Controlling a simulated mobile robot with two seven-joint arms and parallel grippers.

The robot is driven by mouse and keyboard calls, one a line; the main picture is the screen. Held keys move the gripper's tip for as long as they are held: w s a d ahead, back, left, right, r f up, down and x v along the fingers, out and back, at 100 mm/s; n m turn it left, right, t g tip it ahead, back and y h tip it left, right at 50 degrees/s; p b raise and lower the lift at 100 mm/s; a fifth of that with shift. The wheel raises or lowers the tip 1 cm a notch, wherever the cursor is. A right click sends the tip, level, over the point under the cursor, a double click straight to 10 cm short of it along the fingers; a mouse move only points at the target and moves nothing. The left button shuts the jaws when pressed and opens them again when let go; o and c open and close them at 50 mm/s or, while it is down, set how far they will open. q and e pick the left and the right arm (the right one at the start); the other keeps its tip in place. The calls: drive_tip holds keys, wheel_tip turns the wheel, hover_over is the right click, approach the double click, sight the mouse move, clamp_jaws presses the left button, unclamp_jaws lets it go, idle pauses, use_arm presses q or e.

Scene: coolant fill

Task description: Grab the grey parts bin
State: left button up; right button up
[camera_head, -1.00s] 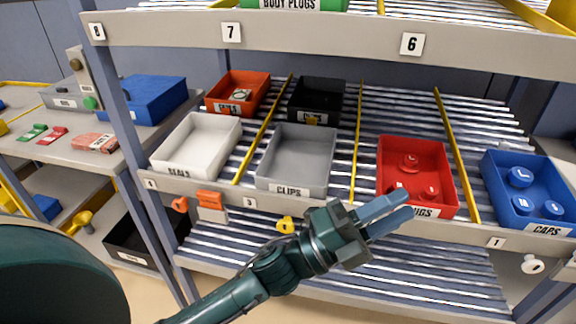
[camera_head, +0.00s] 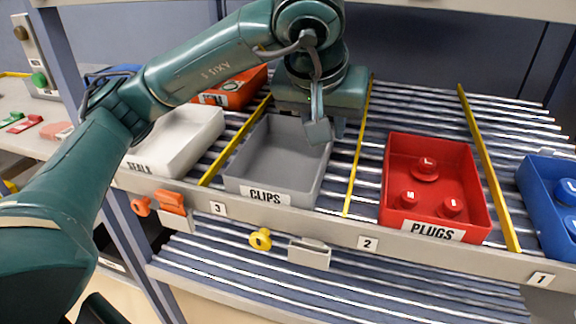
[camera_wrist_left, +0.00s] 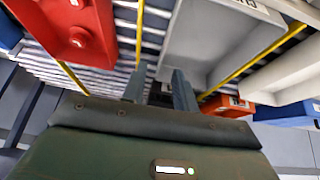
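The grey parts bin (camera_head: 268,168), labelled CLIPS, sits on the roller shelf between two yellow dividers and looks empty. It also shows in the left wrist view (camera_wrist_left: 215,38). My left gripper (camera_head: 329,129) reaches over it from above at its back right corner. One finger shows against the bin's inside and the other beyond its right wall. In the left wrist view the fingers (camera_wrist_left: 160,88) are apart, with the bin's side edge near the gap between them. I cannot tell whether they touch it. My right gripper is out of view.
A red PLUGS bin (camera_head: 432,222) stands to the right and a white bin (camera_head: 196,130) to the left. An orange-red bin (camera_head: 238,92) is behind left. A blue bin (camera_head: 540,185) is at far right. Yellow dividers (camera_head: 356,170) flank the grey bin.

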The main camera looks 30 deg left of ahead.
sight(325, 157)
use_arm(q)
drive_tip(key=x, duration=0.5)
drive_tip(key=a+x, duration=0.1)
drive_tip(key=x, duration=0.1)
drive_tip(key=shift+w, duration=0.3)
drive_tip(key=shift+x, duration=2.75)
drive_tip(key=shift+r, duration=0.1)
clamp_jaws()
